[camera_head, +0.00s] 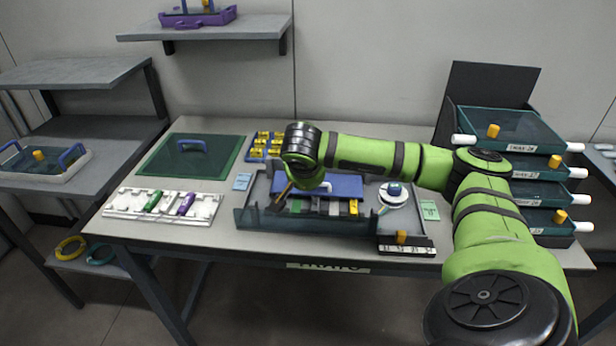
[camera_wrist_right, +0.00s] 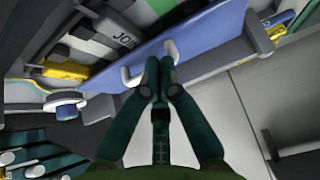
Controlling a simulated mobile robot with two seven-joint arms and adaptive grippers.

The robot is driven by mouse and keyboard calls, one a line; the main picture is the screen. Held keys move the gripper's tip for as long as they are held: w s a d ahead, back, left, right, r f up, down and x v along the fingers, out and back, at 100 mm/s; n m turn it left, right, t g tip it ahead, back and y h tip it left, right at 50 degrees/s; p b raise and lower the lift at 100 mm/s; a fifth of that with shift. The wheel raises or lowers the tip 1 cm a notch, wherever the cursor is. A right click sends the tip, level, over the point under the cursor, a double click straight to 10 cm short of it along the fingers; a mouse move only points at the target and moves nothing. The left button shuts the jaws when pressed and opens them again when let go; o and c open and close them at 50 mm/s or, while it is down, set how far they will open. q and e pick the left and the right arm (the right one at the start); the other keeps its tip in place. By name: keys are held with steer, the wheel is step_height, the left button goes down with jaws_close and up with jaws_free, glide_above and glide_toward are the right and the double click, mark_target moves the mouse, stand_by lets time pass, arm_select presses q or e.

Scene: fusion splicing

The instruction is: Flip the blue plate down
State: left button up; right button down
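The blue plate (camera_head: 338,186) lies over the grey splicing unit (camera_head: 262,216) in the middle of the table. It looks tilted, and in the right wrist view it shows as a long blue panel (camera_wrist_right: 205,38). A white handle (camera_wrist_right: 130,78) stands out from the plate. My right gripper (camera_wrist_right: 159,64) has its dark fingertips together at this handle, hiding its middle. I cannot tell whether the handle is pinched between them. In the head view the right gripper (camera_head: 286,190) is over the plate's left end, partly hidden by my wrist. My left gripper is not in view.
A green-lidded tray (camera_head: 190,155) and a white holder (camera_head: 160,206) with green and purple pieces stand to the left. Yellow parts (camera_head: 262,145) lie behind. A white round spool (camera_head: 393,194) sits right of the plate. Stacked trays (camera_head: 530,172) stand at the right.

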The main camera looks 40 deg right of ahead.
mark_target(304, 216)
steer(key=shift+f, duration=0.1)
step_height(304, 216, up, 5)
steer(key=p, duration=0.4)
steer(key=s+a+b, duration=0.1)
steer(key=a, duration=0.1)
steer(key=s+a+f+b, duration=0.1)
steer(key=s+a, duration=0.1)
steer(key=s+a+f+b, duration=0.1)
steer(key=s+a, duration=0.1)
steer(key=shift+s+a+f+b, duration=0.2)
steer(key=shift+s+a+b, duration=0.05)
steer(key=shift+b, duration=0.1)
steer(key=shift+s+a, duration=0.25)
